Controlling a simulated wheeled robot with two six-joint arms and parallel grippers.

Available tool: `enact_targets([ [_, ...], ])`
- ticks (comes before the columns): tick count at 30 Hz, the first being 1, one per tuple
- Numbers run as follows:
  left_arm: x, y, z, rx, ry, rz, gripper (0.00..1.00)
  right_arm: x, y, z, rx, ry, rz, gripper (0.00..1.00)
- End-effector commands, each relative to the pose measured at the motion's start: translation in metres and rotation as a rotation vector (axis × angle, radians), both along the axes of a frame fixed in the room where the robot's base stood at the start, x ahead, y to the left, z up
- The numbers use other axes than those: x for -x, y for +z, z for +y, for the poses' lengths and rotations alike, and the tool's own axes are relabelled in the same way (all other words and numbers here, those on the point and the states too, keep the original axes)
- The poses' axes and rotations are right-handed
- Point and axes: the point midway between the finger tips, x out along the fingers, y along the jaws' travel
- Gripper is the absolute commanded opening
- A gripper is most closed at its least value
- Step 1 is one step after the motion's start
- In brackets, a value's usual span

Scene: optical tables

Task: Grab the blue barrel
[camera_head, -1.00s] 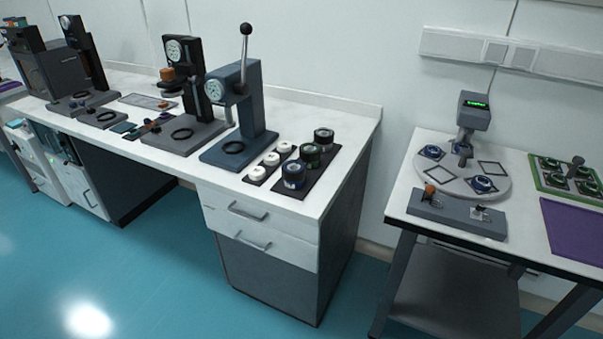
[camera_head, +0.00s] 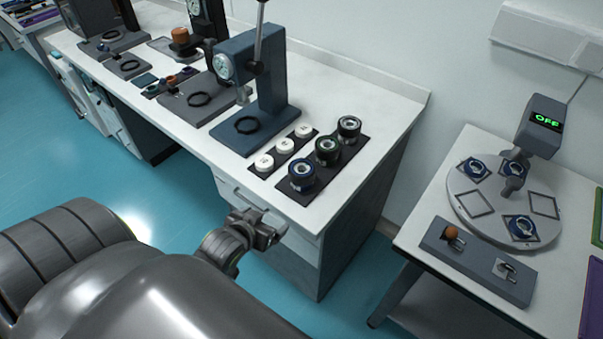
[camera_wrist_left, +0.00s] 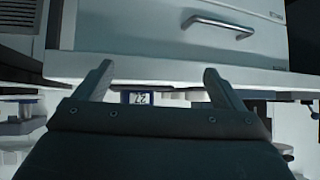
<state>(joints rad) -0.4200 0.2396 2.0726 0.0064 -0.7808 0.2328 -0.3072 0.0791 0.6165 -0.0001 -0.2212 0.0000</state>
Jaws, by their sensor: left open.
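The blue barrel (camera_head: 302,175) stands upright at the near end of a black strip on the white table, in front of a green barrel (camera_head: 327,150) and a black-grey barrel (camera_head: 349,128). My left gripper (camera_head: 262,230) is just off the table's front edge, nearer than the blue barrel and to its left, not touching it. In the left wrist view the two fingers of my left gripper (camera_wrist_left: 156,84) are apart with nothing held between them. A small blue piece with a white label (camera_wrist_left: 137,98) shows beyond them, probably the blue barrel. My right gripper is not in view.
Several white round pieces (camera_head: 284,146) lie on a strip left of the barrels. A blue-grey lever press (camera_head: 262,95) stands behind them. The table front has a drawer (camera_wrist_left: 190,45). A second table (camera_head: 400,235) with a round turntable (camera_head: 475,205) is on the right.

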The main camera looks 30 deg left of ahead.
Motion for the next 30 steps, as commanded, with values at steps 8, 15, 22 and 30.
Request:
enact_targets([
  [8,-0.007,0.115,-0.017,0.014,-0.032,-0.186,0.91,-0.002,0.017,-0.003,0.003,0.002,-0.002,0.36],
  [15,-0.024,0.130,-0.019,0.023,-0.041,-0.233,0.91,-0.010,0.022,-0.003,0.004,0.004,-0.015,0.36],
  [22,-0.060,0.112,-0.015,0.024,-0.040,-0.233,0.91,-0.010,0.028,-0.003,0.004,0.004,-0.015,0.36],
  [30,-0.099,0.093,-0.011,0.022,-0.041,-0.231,0.91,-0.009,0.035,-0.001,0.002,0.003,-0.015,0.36],
])
